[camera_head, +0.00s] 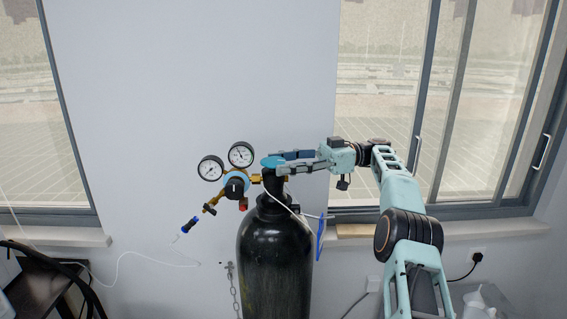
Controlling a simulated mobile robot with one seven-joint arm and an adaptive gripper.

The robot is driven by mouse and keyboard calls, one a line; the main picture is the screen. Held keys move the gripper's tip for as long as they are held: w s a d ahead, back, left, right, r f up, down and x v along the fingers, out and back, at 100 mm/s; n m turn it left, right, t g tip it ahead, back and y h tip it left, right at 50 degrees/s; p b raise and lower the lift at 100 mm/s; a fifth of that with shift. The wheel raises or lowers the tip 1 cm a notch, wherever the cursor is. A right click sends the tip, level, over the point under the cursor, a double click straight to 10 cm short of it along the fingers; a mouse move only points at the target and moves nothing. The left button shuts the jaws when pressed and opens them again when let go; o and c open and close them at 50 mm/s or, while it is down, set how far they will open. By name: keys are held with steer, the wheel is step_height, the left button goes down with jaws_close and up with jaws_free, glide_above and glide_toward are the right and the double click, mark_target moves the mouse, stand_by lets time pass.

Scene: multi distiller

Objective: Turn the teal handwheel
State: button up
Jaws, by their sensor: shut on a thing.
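The teal handwheel (269,162) sits on top of the black gas cylinder (274,262), which stands upright against the wall. My gripper (283,163) reaches in from the right at the height of the wheel. Its fingers are shut on the right side of the handwheel, covering part of its rim. The left part of the wheel shows clear of the fingers.
A brass regulator (235,185) with two round gauges (241,154) juts out left of the cylinder valve, close to the wheel. A blue tag (321,238) hangs at the cylinder's right. A chain (234,290) hangs at the left. Windows flank the white wall.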

steer(key=o, duration=1)
steer(key=b, duration=0.1)
steer(key=t+b, duration=0.1)
steer(key=b, duration=0.1)
steer(key=shift+s+f+m+b, duration=0.1)
steer(key=shift+f+m+b, duration=0.15)
steer(key=shift+m+b, duration=0.05)
steer(key=m+t+b, duration=0.1)
steer(key=b, duration=0.3)
steer(key=m+t+b, duration=0.1)
steer(key=t+b, duration=0.1)
steer(key=b, duration=0.2)
steer(key=t+b, duration=0.1)
steer(key=b, duration=0.3)
steer(key=shift+s+m+y, duration=0.3)
steer(key=shift+m, duration=0.1)
steer(key=m+t+b, duration=0.1)
steer(key=b, duration=0.2)
steer(key=m+t+b, duration=0.1)
steer(key=t+b, duration=0.1)
steer(key=b, duration=0.1)
steer(key=shift+s+a+b, duration=0.1)
steer(key=shift+s+b, duration=0.15)
steer(key=shift+b, duration=0.1)
